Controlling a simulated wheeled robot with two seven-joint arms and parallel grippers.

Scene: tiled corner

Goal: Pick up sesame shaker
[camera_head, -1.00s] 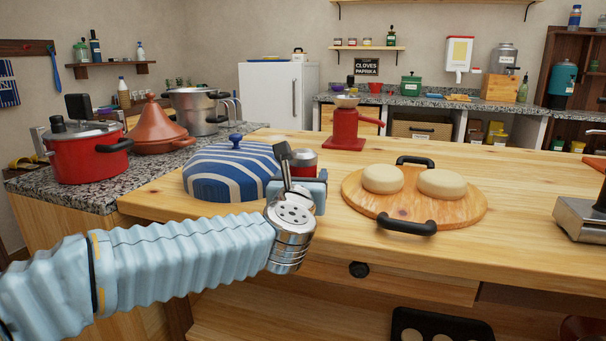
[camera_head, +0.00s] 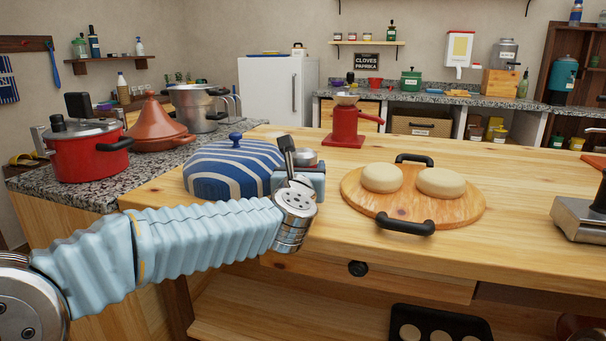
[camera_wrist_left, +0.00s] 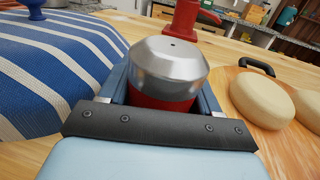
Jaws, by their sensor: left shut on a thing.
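The sesame shaker (camera_head: 305,157) has a silver cap. In the left wrist view the shaker (camera_wrist_left: 168,62) also shows a red body below the cap, between the two blue fingers. My left gripper (camera_head: 300,180) is shut on it, just right of the blue-striped dome. The shaker looks upright; its lower part is hidden behind the gripper, so I cannot tell whether its base touches the table. My right gripper is not in view.
A blue-and-white striped dome (camera_head: 225,172) stands close to the left of the gripper. A round board (camera_head: 440,215) with two dough rounds (camera_head: 382,178) lies to the right. A red grinder (camera_head: 345,127) stands behind. The front wooden tabletop (camera_head: 480,255) is clear.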

